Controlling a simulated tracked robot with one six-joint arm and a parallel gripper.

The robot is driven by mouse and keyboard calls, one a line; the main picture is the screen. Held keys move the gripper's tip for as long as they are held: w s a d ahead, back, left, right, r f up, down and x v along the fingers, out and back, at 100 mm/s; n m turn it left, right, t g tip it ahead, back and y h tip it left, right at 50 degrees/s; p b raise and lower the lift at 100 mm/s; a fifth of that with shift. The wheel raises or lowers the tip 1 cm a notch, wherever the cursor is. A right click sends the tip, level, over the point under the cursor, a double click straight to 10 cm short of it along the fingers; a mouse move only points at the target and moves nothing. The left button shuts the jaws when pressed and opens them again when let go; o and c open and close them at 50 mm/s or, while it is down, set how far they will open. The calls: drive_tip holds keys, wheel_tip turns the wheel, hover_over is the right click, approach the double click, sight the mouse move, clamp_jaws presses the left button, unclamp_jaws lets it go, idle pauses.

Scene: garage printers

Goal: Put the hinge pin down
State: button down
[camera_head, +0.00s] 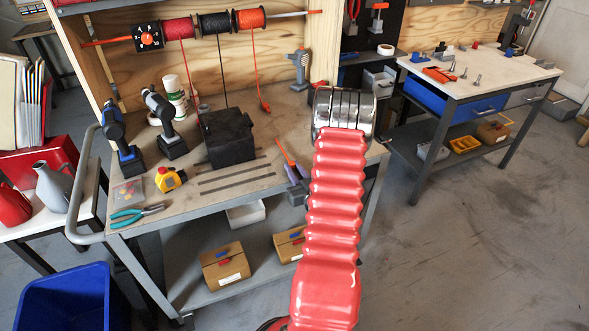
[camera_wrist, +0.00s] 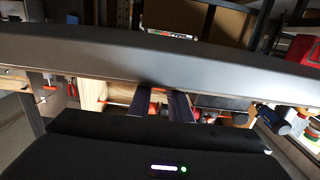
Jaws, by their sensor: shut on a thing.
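My gripper (camera_wrist: 161,104) shows in the wrist view as two dark fingers close together at the centre, closed on the hinge pin. The pin itself is hidden or too small to make out between them. I cannot tell from these views how high the pin is above any surface.
A black box (camera_head: 230,138) stands mid-bench, with two drills (camera_head: 164,125), a yellow tape measure (camera_head: 171,179) and pliers (camera_head: 137,214) to its left. Dark strips lie in front of it. A second, white-topped table (camera_head: 510,68) with small parts stands at the right. Open floor lies before it.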

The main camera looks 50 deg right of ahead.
drive_tip(key=shift+f, duration=0.3)
drive_tip(key=shift+f, duration=0.2)
drive_tip(key=c, duration=1.6)
unclamp_jaws()
drive_tip(key=shift+s+a+f, duration=0.1)
drive_tip(key=shift+c, duration=0.2)
drive_tip(key=shift+a+r, duration=0.1)
drive_tip(key=shift+r, duration=0.25)
drive_tip(key=shift+s+a+r, duration=0.1)
drive_tip(key=shift+r, duration=0.1)
drive_tip(key=v, duration=1.1)
drive_tip(key=shift+s+r, duration=0.2)
drive_tip(key=shift+s, duration=0.05)
